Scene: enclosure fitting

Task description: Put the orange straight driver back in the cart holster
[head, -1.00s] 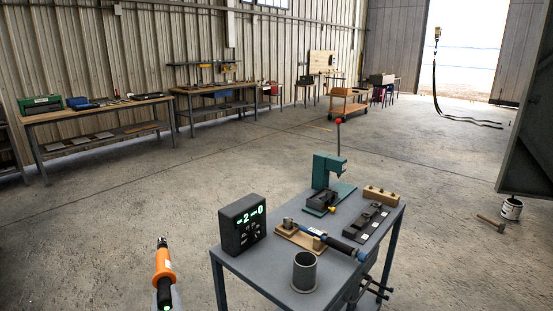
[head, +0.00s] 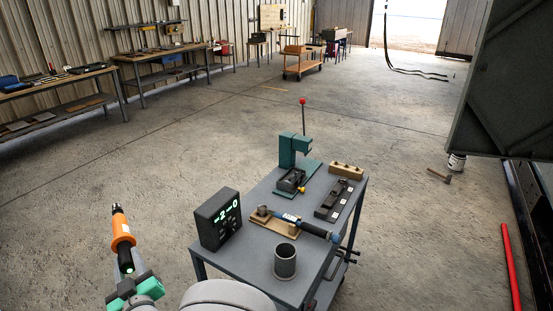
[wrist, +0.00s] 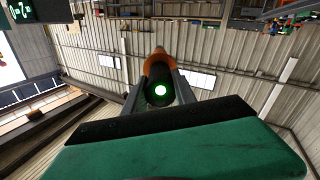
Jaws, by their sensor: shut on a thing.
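The orange straight driver (head: 122,230) has an orange body, a black grip with a green light, and a dark tip pointing up. My gripper (head: 127,272), green and grey, is shut on its black lower part at the lower left of the head view. In the wrist view my gripper (wrist: 160,95) has a finger on each side of the driver (wrist: 158,68), and its lit end faces the camera. A grey open-topped cup, seemingly the cart holster (head: 285,264), stands at the cart's near edge, right of the gripper. It looks empty, but its inside is dark.
The grey cart (head: 250,258) also carries a black display box (head: 217,220), a blue-black driver (head: 305,227) on a wooden cradle, a green press (head: 292,160), a dark tray (head: 333,200) and a wooden block (head: 346,171). Open floor lies left of the cart.

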